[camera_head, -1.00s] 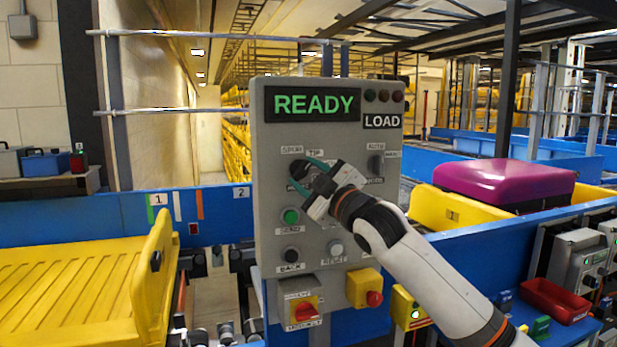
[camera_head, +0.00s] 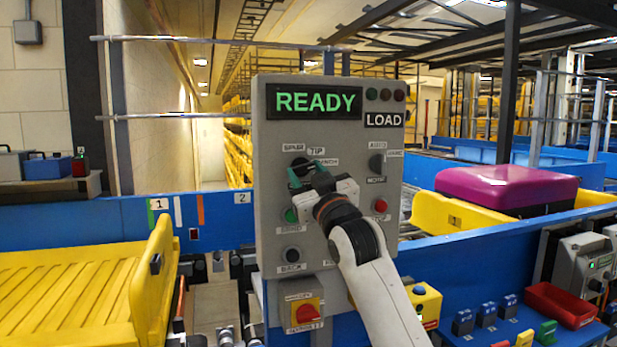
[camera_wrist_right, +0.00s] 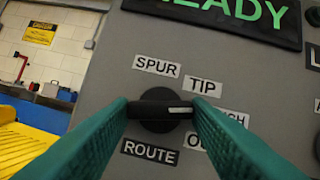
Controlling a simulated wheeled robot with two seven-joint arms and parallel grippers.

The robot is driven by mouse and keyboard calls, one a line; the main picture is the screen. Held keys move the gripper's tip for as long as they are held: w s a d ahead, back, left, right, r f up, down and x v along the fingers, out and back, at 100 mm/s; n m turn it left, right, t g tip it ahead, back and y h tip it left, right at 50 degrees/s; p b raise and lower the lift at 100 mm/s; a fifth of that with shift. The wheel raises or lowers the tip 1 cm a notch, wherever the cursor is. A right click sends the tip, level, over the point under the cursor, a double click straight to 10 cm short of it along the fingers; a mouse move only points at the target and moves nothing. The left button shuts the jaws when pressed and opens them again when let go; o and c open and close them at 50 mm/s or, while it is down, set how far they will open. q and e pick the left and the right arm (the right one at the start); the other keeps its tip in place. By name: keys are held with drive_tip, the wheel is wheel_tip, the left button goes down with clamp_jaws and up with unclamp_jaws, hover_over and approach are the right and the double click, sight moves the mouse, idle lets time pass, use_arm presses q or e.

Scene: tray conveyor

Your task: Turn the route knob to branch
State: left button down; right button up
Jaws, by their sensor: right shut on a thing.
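The route knob (camera_wrist_right: 155,112) is a black round knob with a white pointer line, on a grey control panel (camera_head: 345,150). In the right wrist view its pointer line points right, towards a partly hidden label ending in "CH" (camera_wrist_right: 236,118). Labels SPUR (camera_wrist_right: 158,66), TIP (camera_wrist_right: 203,86) and ROUTE (camera_wrist_right: 150,152) surround it. My right gripper (camera_wrist_right: 160,108) has its teal fingers shut on the knob, one on each side. In the head view the right gripper (camera_head: 305,174) covers part of the knob and labels. My left gripper is not in view.
The panel's display reads READY (camera_head: 315,102), with LOAD (camera_head: 383,120) beside it. A second knob (camera_head: 377,163) and a red button (camera_head: 380,206) sit to the right. Yellow trays (camera_head: 80,285) lie left; a magenta case (camera_head: 505,188) lies right.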

drive_tip(key=shift+m+h, duration=0.4)
drive_tip(key=shift+m, duration=0.1)
drive_tip(key=o, duration=1)
drive_tip(key=b+v, duration=0.1)
drive_tip(key=v, duration=0.5)
drive_tip(key=b+v, duration=0.1)
drive_tip(key=v, duration=0.5)
drive_tip(key=shift+a+f+b, duration=0.1)
drive_tip(key=shift+f+b, duration=0.1)
drive_tip(key=shift+b, duration=0.2)
drive_tip(key=shift+w+f, duration=0.1)
